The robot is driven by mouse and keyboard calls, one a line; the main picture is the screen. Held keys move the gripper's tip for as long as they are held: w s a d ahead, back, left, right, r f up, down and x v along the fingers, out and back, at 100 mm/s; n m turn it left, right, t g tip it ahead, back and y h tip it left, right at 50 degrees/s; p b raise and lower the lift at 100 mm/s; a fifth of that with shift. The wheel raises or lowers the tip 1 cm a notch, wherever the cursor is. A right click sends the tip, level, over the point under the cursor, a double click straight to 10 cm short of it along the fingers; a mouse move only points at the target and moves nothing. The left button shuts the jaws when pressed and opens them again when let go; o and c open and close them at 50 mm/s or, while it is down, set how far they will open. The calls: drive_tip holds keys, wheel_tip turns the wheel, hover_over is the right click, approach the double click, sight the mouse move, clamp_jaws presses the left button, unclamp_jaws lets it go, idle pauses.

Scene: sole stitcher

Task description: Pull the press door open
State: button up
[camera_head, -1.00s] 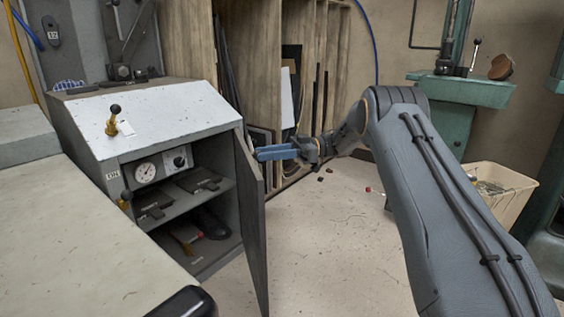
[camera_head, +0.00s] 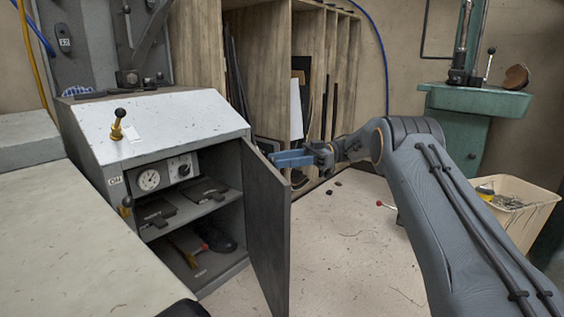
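The press door (camera_head: 266,230) is a dark grey panel hinged on the right side of the press cabinet (camera_head: 160,118). It stands wide open, swung out toward me. Inside show a white dial gauge (camera_head: 148,180), a shelf with dark flat pieces (camera_head: 203,190), and dark items on the cabinet floor. My gripper (camera_head: 276,160) has blue fingers and is at the upper part of the door's outer face, its tips at or very near the panel. I see the fingers side-on, so I cannot tell whether they are open or shut or whether they touch the door.
A pale worktable (camera_head: 80,240) fills the lower left. A wooden rack (camera_head: 305,70) stands behind the gripper. A cream bin (camera_head: 520,212) and a green machine (camera_head: 470,110) are at the right. The floor between door and bin is mostly clear, with small scraps.

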idle(0.3)
wheel_tip(320, 180, up, 10)
drive_tip(key=p, duration=0.4)
